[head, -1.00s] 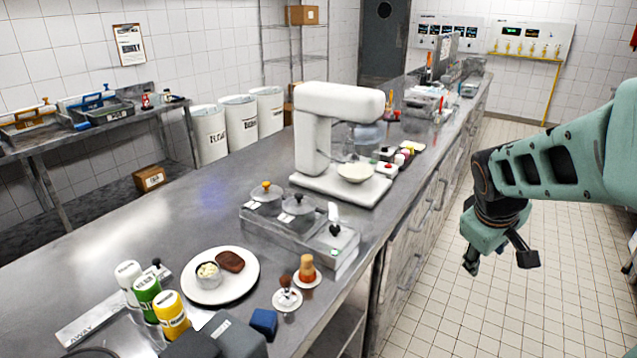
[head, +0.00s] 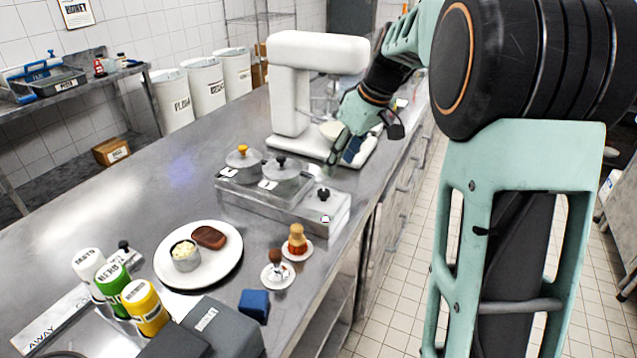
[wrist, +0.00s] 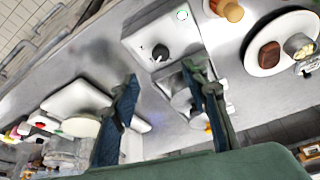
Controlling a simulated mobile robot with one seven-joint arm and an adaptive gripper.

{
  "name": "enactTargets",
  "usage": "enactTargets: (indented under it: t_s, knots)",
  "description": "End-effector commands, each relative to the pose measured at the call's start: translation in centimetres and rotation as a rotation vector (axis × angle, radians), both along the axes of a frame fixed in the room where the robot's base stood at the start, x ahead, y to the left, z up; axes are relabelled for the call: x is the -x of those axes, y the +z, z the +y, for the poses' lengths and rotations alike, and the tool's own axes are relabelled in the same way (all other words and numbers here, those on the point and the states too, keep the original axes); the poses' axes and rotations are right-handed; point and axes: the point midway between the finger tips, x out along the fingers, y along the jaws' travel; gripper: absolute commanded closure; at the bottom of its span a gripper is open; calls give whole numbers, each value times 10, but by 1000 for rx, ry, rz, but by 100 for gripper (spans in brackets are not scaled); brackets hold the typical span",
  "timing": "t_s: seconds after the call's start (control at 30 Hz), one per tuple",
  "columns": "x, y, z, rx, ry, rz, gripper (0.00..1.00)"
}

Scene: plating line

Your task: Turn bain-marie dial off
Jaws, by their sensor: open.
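The bain-marie (head: 262,203) is a metal box on the counter with two lidded pots in it. Its black dial (head: 323,193) sits on top of the box's right end. My gripper (head: 345,150) is open and empty. It hangs over the counter just behind the dial, in front of the mixer, apart from both as far as I can tell.
A white stand mixer (head: 290,95) stands behind my gripper. A plate (head: 225,262) with food, two small saucers with items, a blue block (head: 253,305) and several labelled bottles stand at the front. The counter (head: 150,190) left of the bain-marie is clear.

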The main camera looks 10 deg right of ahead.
Motion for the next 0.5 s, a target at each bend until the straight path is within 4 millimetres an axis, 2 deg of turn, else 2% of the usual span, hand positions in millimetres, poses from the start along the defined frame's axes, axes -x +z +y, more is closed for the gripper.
enactTargets:
  t_s: [0.17, 0.5]
  knots:
    - [-6, -17, 7, -8, 5, 2, 58]
    - [-24, -75, 21, -5, 3, 4, 58]
